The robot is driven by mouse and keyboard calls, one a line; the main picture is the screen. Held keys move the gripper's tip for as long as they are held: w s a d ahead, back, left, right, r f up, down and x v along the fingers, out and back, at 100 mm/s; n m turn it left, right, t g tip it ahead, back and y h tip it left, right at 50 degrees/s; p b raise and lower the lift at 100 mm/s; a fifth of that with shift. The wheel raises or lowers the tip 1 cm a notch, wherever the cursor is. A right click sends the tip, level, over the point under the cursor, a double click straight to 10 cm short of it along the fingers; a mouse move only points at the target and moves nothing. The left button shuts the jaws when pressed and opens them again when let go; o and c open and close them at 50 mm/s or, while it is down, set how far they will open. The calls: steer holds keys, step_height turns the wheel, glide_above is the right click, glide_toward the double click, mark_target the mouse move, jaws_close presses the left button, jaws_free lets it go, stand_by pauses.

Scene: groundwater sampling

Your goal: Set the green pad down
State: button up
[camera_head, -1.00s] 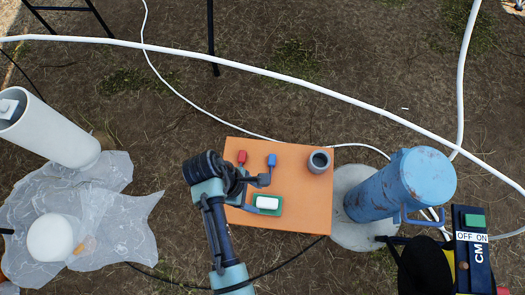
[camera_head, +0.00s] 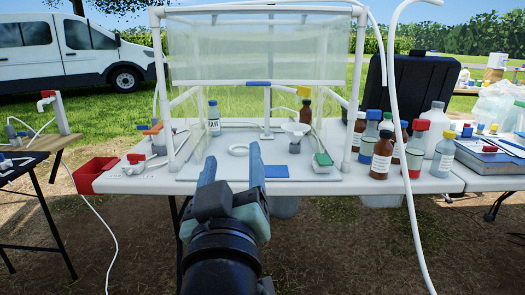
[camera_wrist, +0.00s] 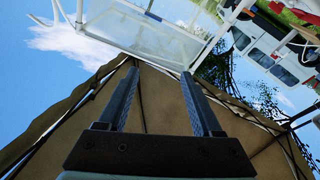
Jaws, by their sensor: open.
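In the head view, a small green slab (camera_head: 323,159) sits with a white piece at the right side of the white table (camera_head: 420,183), inside the pipe frame. I cannot tell whether it is the green pad. A flat blue pad (camera_head: 275,171) lies near the table's front middle. My gripper (camera_head: 231,163) is in front of the table, left of both, its fingers apart. In the wrist view my gripper (camera_wrist: 160,76) is open, with nothing between its fingers. No green pad shows there.
A white pipe frame (camera_head: 356,100) with clear sheeting stands on the table. A white ring (camera_head: 238,149) and a bottle (camera_head: 214,118) are inside it. Several bottles (camera_head: 381,155) crowd the right side. A red bin (camera_head: 93,175) is at the left edge. A white hose (camera_head: 408,190) hangs at right.

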steer(key=s+d+r+m+t, duration=0.2)
steer(key=s+r, duration=0.4)
steer(key=r, duration=0.3)
steer(key=s+d+r+m+t, duration=0.2)
steer(key=s+r+t, duration=0.3)
steer(key=s+r, duration=0.2)
step_height(320, 180, up, 2)
steer(key=shift+r+h, duration=0.1)
steer(key=shift+h, duration=0.3)
steer(key=shift+r, duration=0.1)
